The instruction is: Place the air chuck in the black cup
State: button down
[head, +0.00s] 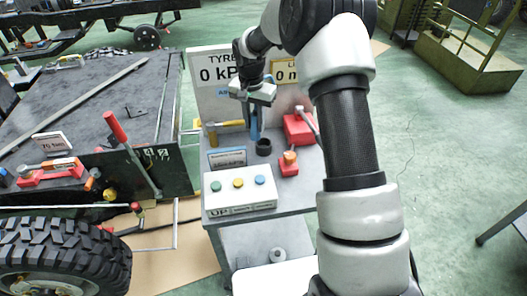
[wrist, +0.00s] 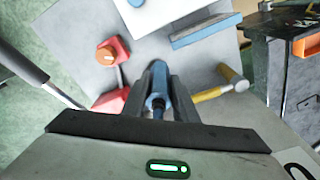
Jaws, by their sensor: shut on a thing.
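My gripper (head: 254,118) hangs over the small grey table and is shut on the air chuck, a slim blue piece (head: 254,130). In the wrist view the air chuck (wrist: 159,78) shows between the two dark fingers of my gripper (wrist: 160,92), with a dark part at its near end. The black cup (head: 263,147) stands upright on the table, just right of and below the air chuck in the head view. The chuck looks outside the cup; the gap between them is hard to judge. I cannot make out the cup in the wrist view.
A yellow-handled hammer (head: 222,124) lies left of my gripper. A red box (head: 299,128) and a red block with an orange knob (head: 289,164) stand right. A button box (head: 240,194) is at the table's (head: 214,232) front, near a blue sign (head: 227,157).

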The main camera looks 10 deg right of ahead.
jog(key=w+d+n+t, duration=0.1)
jog(key=w+d, duration=0.2)
jog(key=w, duration=0.1)
notch_tip(320, 180, down, 10)
jog(key=shift+w+d+r+p, duration=0.1)
jog(key=shift+d+r+p, duration=0.05)
jog(key=shift+r+p, duration=0.15)
jog(key=shift+f+b, duration=0.5)
jog(key=shift+b, duration=0.1)
jog(key=shift+f, duration=0.15)
jog(key=c, duration=1.4)
grip_release()
jog(key=shift+c, duration=0.2)
